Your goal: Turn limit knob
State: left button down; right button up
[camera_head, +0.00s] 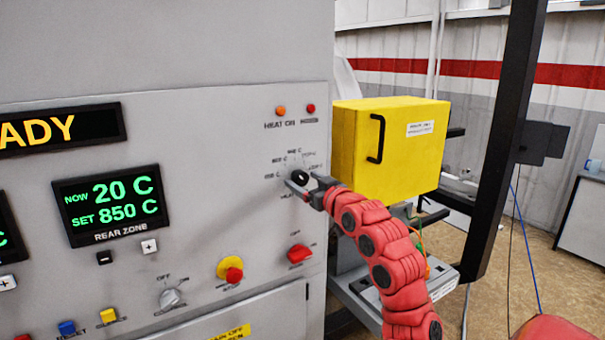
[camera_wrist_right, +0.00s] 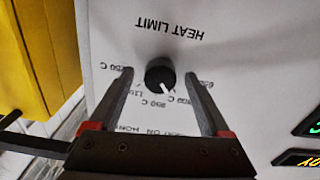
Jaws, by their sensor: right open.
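The heat limit knob (camera_head: 300,176) is a small black dial on the right part of the grey panel, ringed by temperature marks. In the right wrist view the knob (camera_wrist_right: 160,76) has a white pointer line, with the label "HEAT LIMIT" upside down above it. My right gripper (camera_head: 305,186) is at the knob in the head view. In the right wrist view my right gripper (camera_wrist_right: 159,72) is open, one finger on each side of the knob with gaps between. Some marks are hidden by the fingers. My left gripper is not in view.
A yellow box (camera_head: 395,145) with a black handle stands right of the panel. A red switch (camera_head: 299,253), an emergency stop (camera_head: 231,270) and a grey selector (camera_head: 170,298) sit below the knob. A black post (camera_head: 500,150) rises at the right.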

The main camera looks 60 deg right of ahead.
jog(key=shift+w+d, duration=0.25)
jog(key=shift+w, duration=0.35)
grip_shut()
